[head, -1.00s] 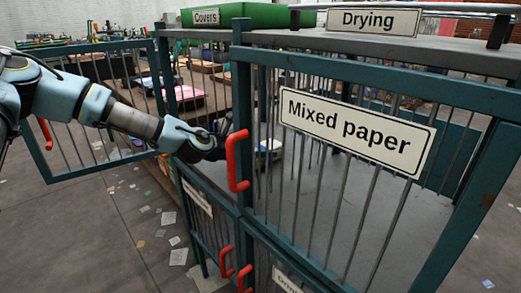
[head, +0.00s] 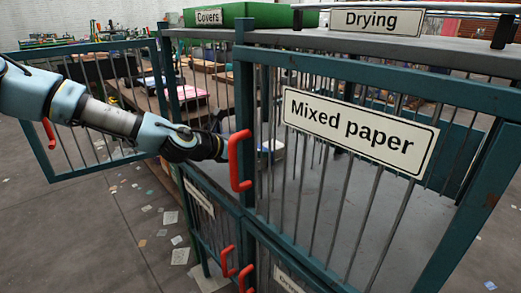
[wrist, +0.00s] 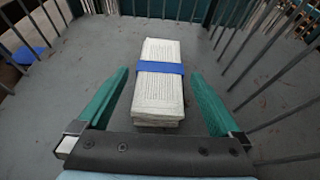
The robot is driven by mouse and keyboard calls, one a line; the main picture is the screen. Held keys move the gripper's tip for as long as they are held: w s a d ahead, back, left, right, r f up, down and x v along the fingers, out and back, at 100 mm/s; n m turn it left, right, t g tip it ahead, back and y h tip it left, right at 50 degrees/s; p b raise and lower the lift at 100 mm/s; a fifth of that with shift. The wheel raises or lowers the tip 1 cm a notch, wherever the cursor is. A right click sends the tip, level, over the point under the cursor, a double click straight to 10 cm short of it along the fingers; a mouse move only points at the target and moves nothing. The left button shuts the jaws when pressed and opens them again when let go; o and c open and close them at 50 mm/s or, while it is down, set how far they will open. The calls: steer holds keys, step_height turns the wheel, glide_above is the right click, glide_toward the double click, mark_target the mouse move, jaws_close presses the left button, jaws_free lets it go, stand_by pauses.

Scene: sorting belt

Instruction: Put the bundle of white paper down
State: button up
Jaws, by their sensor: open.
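The bundle of white paper (wrist: 160,95) is a printed stack with a blue band around its middle. In the wrist view it lies on the grey floor (wrist: 95,50) of a barred compartment. My gripper (wrist: 160,76) is open, with one green finger on each side of the bundle and a gap visible on both sides. In the head view a small part of the bundle (head: 272,146) shows through the bars, just right of my gripper (head: 225,148). The fingers there are mostly hidden behind the gate post and red handle.
A closed barred gate with a "Mixed paper" sign (head: 358,120) stands in front. Another barred gate (head: 95,110) is swung open at the left. Bars line both sides of the compartment. Its grey floor right of the bundle is clear. A green "Covers" box (head: 262,14) sits on top.

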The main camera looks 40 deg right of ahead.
steer(key=v, duration=0.7)
steer(key=shift+a, duration=0.1)
